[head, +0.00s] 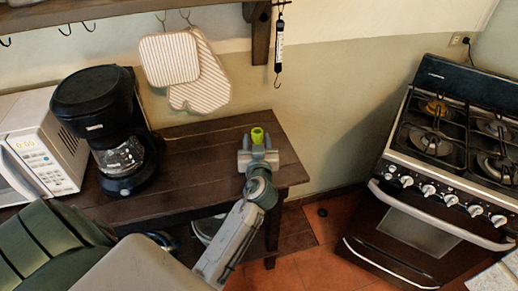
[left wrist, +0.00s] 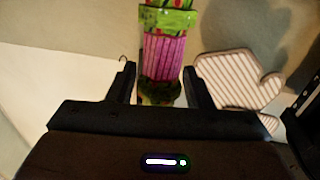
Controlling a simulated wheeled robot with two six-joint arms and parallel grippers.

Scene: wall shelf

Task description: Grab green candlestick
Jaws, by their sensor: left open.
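The green candlestick (head: 257,134) stands near the back right of the dark wooden table in the head view; only a short bright green part shows beyond my gripper. In the left wrist view the candlestick (left wrist: 165,48) shows green at the top, with a pink ribbed middle and a darker green lower end. My left gripper (head: 258,158) is just in front of it in the head view. Its fingers (left wrist: 158,84) are open, one on each side of the candlestick's lower end. I cannot tell whether they touch it. My right gripper is in neither view.
The wooden table (head: 205,160) also holds a black coffee maker (head: 110,130) and a white microwave (head: 40,150) at left. Striped oven mitts (head: 200,90) hang from the shelf (head: 80,12). A stove (head: 440,170) stands at right, past a floor gap.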

